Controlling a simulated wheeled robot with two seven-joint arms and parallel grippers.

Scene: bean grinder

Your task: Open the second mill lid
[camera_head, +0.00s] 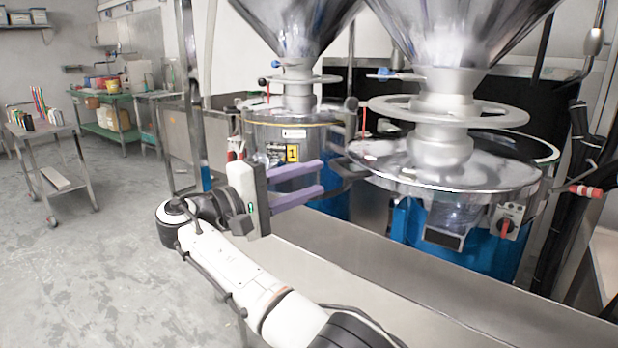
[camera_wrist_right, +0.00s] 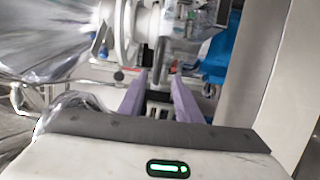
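The right-hand mill (camera_head: 462,235) has a blue body and a shiny round metal lid (camera_head: 400,172) on top, under a steel hopper. A dark bracket or handle (camera_head: 347,174) sticks out at the lid's left edge. My right gripper (camera_head: 323,179) is left of that bracket, its two purple fingers apart and pointing right. The fingertips are close to the bracket in the picture; I cannot tell whether they touch. In the right wrist view the fingers (camera_wrist_right: 160,72) are also apart, with nothing clearly held. My left gripper is not in view.
Another mill (camera_head: 290,135), marked 1, stands behind my right gripper. A steel counter or ledge (camera_head: 400,270) runs in front of the mills. A red-tipped lever (camera_head: 584,191) sticks out at the far right. A trolley (camera_head: 50,150) stands at the left on open floor.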

